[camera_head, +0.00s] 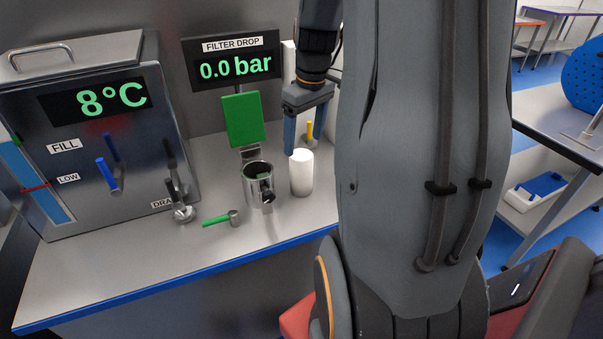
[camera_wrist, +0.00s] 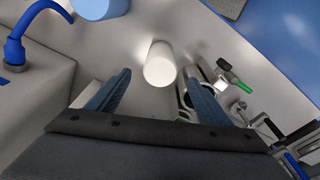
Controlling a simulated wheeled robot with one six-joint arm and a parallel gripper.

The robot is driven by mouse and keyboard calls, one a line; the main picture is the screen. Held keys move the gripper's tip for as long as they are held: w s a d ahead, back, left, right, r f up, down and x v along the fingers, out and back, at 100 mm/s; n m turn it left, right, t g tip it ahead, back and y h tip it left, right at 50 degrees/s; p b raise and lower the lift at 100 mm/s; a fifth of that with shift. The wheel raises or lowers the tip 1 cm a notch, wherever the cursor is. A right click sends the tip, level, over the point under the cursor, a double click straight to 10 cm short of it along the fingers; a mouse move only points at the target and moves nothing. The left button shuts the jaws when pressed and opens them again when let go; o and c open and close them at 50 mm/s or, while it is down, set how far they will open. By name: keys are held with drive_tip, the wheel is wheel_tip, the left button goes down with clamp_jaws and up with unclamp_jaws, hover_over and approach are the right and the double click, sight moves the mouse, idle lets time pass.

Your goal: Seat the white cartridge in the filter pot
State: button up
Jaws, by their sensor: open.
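The white cartridge (camera_head: 301,175) stands upright on the steel counter, just right of the filter pot. The metal filter pot (camera_head: 250,188) looks open at the top, with a dark clamp-like part on its front right. My gripper (camera_head: 303,140) is open and points down above and behind the cartridge. In the wrist view, the cartridge (camera_wrist: 160,68) shows between the fingertips of my gripper (camera_wrist: 158,72), with clear space on both sides; I cannot tell its depth relative to them. The filter pot (camera_wrist: 184,96) is mostly hidden behind the right finger there.
A steel tank with an 8°C display (camera_head: 112,99) stands left. A green-handled lever (camera_head: 217,220) lies before the pot. A blue tap (camera_wrist: 15,50) and pale blue cylinder (camera_wrist: 97,8) are near.

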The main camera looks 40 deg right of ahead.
sight(302, 155)
drive_tip(key=shift+w+f+p, duration=0.2)
drive_tip(key=shift+f+p, duration=0.1)
drive_tip(key=shift+f, duration=0.9)
drive_tip(key=shift+w+f+p, duration=0.15)
drive_tip(key=shift+f+p, duration=0.15)
drive_tip(key=shift+f, duration=0.9)
